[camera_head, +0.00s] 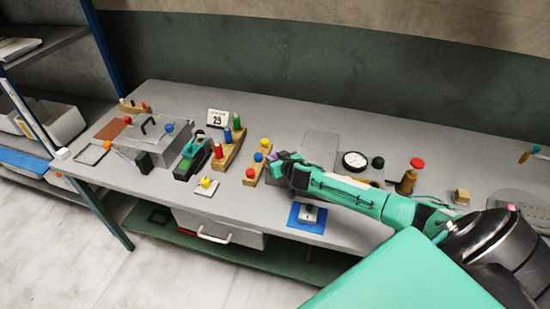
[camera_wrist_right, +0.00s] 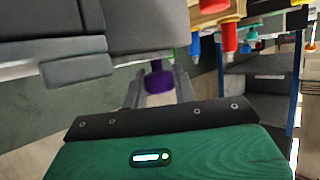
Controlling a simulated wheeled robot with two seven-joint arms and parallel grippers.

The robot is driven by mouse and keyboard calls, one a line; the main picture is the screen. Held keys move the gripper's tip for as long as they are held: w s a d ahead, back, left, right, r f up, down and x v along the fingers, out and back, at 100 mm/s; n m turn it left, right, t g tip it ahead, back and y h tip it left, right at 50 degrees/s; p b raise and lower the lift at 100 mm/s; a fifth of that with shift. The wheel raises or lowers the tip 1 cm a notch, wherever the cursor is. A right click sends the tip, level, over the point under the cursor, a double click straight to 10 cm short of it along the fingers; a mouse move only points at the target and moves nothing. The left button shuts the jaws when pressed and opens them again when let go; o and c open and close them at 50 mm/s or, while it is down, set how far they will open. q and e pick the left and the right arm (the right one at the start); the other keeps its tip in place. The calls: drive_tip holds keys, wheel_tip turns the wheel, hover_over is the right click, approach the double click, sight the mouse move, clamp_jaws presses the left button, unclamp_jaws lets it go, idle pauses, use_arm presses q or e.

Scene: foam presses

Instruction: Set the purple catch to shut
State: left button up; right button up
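The purple catch (camera_wrist_right: 158,80) shows in the right wrist view as a purple knob just below the edge of a dark grey body (camera_wrist_right: 140,25). My right gripper (camera_wrist_right: 160,88) has one finger on each side of this knob, and the knob fills the gap between them. In the head view my right gripper (camera_head: 283,168) is over the middle of the bench, and the arm comes in from the right. My left gripper is not in view.
On the grey bench (camera_head: 330,127), wooden blocks with coloured knobs (camera_head: 229,148) and a grey box (camera_head: 150,140) stand to the left. A blue plate with a switch (camera_head: 307,217) lies near the front edge.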

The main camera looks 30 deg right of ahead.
clamp_jaws()
drive_tip(key=shift+s+d+f, duration=0.1)
drive_tip(key=shift+s+d, duration=1.05)
drive_tip(key=shift+s, duration=0.15)
drive_tip(key=shift+o, duration=1.2)
unclamp_jaws()
drive_tip(key=o, duration=0.4)
drive_tip(key=shift+s+d, duration=0.15)
drive_tip(key=shift+c, duration=0.2)
